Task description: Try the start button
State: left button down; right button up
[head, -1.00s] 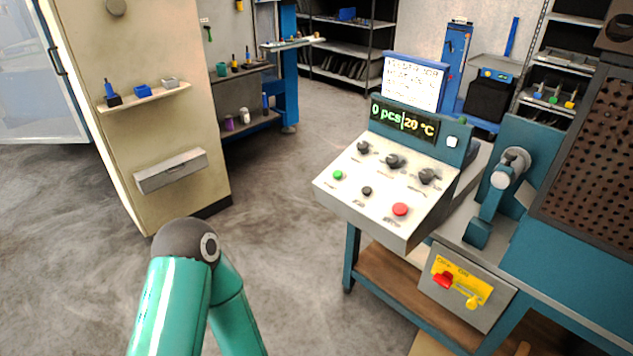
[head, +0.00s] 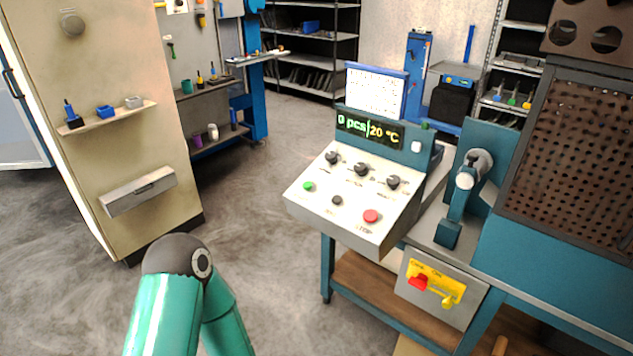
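The control panel (head: 318,214) is a sloped white console on a blue bench. A small green button (head: 308,186) sits at its left side; I take it for the start button, but its label is too small to read. A larger red button (head: 371,216) is at the lower right and a dark button (head: 337,200) is between them. Three black knobs (head: 361,169) line the upper row. The display (head: 368,130) reads "0 pcs" and "20 °C". A green arm of mine shows at the lower left, apart from the panel. Neither gripper is in view.
A yellow plate with a red switch (head: 419,282) is on the box below the panel. A lever mechanism (head: 462,190) and a perforated guard (head: 580,150) stand at the right. A beige cabinet (head: 150,230) with small shelves is at the left. Open floor lies between cabinet and bench.

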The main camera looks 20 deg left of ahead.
aim_at(307, 185)
jog(key=i, duration=0.85)
jog(key=u, duration=0.05)
